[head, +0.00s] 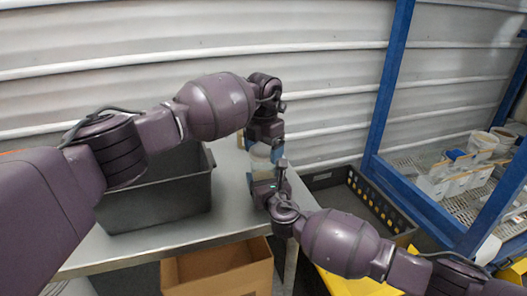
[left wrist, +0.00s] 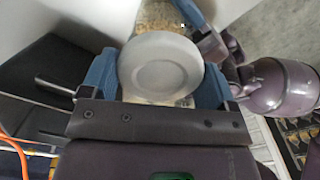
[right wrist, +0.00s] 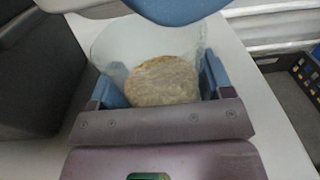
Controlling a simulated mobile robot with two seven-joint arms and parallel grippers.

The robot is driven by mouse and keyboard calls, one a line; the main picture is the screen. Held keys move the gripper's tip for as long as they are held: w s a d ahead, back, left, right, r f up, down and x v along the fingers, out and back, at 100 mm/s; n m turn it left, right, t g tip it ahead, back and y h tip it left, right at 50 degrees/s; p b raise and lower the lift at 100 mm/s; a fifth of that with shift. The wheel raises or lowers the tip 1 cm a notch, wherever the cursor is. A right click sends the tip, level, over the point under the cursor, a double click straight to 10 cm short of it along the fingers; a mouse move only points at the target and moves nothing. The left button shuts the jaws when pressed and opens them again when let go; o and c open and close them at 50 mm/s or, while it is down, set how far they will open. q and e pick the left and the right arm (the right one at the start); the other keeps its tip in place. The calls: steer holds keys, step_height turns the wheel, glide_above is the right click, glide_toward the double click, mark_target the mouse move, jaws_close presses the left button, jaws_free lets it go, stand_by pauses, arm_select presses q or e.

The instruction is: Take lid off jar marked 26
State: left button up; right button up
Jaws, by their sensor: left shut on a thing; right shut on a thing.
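A clear glass jar (head: 262,168) with pale brown, grainy contents is between my two grippers above the grey table. Its contents show in the right wrist view (right wrist: 162,82). My right gripper (head: 266,180) is shut on the jar's body, a blue finger on each side. A round, pale grey lid (left wrist: 162,66) faces the left wrist camera, with the jar behind it. My left gripper (head: 264,148) is shut on the lid, above the right gripper. I cannot tell whether the lid touches the jar's rim. No number is readable.
A dark grey bin (head: 160,205) stands on the table (head: 215,228) left of the jar. A black crate (head: 350,195) is to the right. A cardboard box (head: 218,272) is below the table's front edge. A blue-framed rack (head: 425,205) with white containers stands at far right.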

mark_target(263, 150)
arm_select(q)
steer(key=shift+r, duration=1.85)
arm_select(e)
steer(key=o, duration=1.7)
steer(key=shift+o, duration=0.2)
steer(key=shift+s, duration=0.1)
